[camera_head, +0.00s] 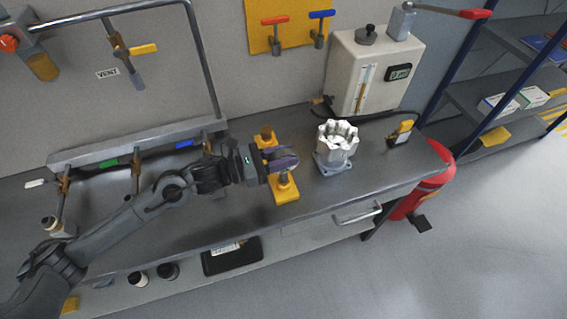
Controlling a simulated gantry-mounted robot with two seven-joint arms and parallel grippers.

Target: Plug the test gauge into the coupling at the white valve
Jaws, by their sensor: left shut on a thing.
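My left gripper (265,165) is shut on a dark round piece that looks like the test gauge (286,161), seen nearly edge-on. It is held over a yellow stand; I cannot tell whether the two touch. The white valve handle (35,183) is at the far left, beside a brass valve body (63,185). A pipe runs down from it to what looks like the coupling (50,222), near my left forearm. Similar drops have a green handle (108,163) and a blue handle (185,144). My right gripper is not in view.
The yellow stand (287,194) sits mid-bench. A silver housing (337,143) stands to its right, before a cream unit (370,70) with a display. A small yellow-topped item (402,130) is farther right. A vertical pipe (203,65) rises behind. The front bench top is mostly clear.

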